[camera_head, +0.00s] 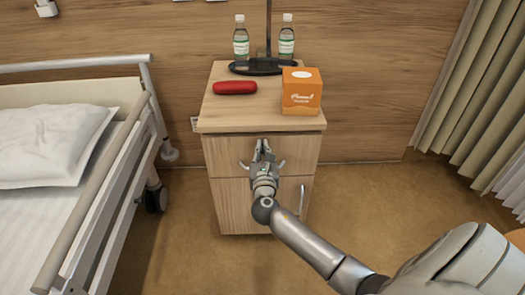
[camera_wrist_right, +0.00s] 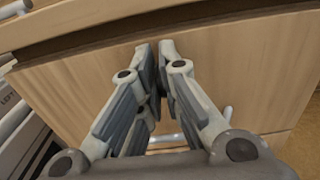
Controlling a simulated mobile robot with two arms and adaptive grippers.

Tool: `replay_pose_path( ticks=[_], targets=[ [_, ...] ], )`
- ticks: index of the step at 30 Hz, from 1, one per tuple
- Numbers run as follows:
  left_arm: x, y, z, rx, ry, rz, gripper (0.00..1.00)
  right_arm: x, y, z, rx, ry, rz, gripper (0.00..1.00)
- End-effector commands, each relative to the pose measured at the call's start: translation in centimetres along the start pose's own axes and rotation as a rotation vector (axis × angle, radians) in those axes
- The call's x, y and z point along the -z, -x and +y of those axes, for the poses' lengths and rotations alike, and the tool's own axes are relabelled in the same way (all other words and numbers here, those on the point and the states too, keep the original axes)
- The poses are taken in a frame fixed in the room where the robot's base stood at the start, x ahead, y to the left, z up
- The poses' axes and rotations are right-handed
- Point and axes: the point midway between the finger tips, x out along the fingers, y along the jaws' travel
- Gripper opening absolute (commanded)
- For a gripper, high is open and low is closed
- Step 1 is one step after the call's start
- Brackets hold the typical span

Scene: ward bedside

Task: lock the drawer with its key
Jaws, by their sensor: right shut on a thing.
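The drawer (camera_head: 222,152) is the upper front of the wooden bedside cabinet and looks closed. Its wooden front also fills much of the right wrist view (camera_wrist_right: 235,60). My right gripper (camera_head: 263,146) is in front of the middle of the drawer. In the right wrist view its fingertips (camera_wrist_right: 155,55) are nearly together, close against the drawer front; contact cannot be told. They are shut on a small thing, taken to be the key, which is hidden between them. The lock is hidden behind the fingers too. My left gripper is not in view.
The cabinet top (camera_head: 225,112) holds a red case (camera_head: 235,88), an orange box (camera_head: 301,92) and two bottles (camera_head: 241,45) by a dark stand base. A lower door with a handle (camera_head: 302,199) is below. A railed bed (camera_head: 105,190) stands left; floor right is clear.

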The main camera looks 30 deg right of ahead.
Motion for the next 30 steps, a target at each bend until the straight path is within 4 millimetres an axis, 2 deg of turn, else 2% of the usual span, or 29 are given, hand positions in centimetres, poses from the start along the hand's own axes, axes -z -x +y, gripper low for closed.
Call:
replay_pose_path(
  ticks=[11,23,30],
  targets=[
    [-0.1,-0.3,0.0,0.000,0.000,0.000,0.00,0.1,0.1,-0.1,0.000,-0.102,0.001,0.00],
    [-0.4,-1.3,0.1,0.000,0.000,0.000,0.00,0.3,0.1,-0.5,0.000,-0.444,0.001,0.00],
    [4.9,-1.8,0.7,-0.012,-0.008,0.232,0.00,0.5,0.1,-0.7,0.000,-0.673,0.001,0.00]
  ],
)
